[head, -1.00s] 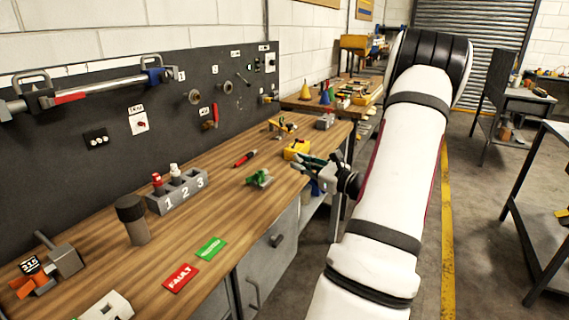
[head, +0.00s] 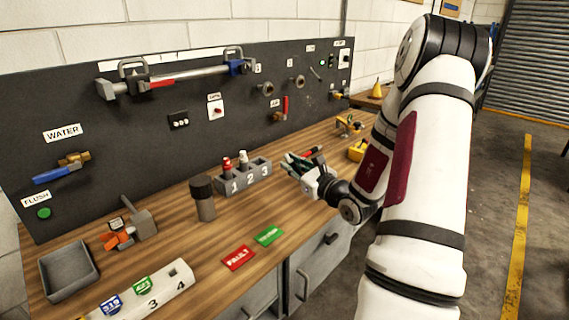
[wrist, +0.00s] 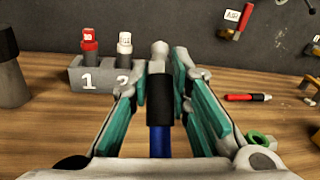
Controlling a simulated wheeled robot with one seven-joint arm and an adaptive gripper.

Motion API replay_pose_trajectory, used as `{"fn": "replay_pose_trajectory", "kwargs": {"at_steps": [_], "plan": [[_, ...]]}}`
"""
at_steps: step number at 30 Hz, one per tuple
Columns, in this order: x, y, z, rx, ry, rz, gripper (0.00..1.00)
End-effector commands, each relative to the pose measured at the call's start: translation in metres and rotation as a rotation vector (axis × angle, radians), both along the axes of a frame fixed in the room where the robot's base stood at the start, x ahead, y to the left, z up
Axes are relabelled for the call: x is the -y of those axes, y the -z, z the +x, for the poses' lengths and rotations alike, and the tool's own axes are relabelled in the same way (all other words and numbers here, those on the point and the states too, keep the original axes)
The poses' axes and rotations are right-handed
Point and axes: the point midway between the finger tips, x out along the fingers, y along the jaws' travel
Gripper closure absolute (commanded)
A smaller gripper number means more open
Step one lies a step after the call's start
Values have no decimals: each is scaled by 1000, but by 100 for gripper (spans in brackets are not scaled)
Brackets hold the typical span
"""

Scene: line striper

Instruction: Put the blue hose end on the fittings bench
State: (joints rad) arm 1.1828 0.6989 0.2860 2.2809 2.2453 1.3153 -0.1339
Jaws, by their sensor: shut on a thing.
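My gripper (head: 302,172) is over the wooden bench in the head view. In the wrist view my gripper (wrist: 167,95) has its teal pads on both sides of the blue hose end (wrist: 159,138), which has a black collar and a grey metal tip pointing away from me. The hose end is hard to make out in the head view. The wooden bench (head: 300,215) runs along the dark panel; its top also shows in the wrist view (wrist: 60,145). No label in view names a fittings bench.
A grey numbered block (head: 246,178) with red and white plugs stands behind the gripper. A dark cylinder (head: 203,200), a FAULT card (head: 238,258) and a green card (head: 268,236) are on the bench. A grey tray (head: 68,272) is far left. A green ring (wrist: 262,139) lies right of the gripper.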

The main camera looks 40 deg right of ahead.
Motion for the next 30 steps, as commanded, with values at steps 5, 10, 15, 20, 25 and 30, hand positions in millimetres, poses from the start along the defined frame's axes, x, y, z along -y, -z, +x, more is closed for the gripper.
{"fn": "replay_pose_trajectory", "kwargs": {"at_steps": [5, 10, 15, 20, 25, 30], "plan": [[18, 4, 41, 3, 0, 1, 100], [33, 8, 77, 3, 0, 1, 100], [42, 10, 98, 1, -1, 1, 100], [47, 11, 108, 1, 0, 1, 100], [48, 34, 110, -1, 1, 6, 100], [49, 46, 111, 0, 1, 2, 100]]}}
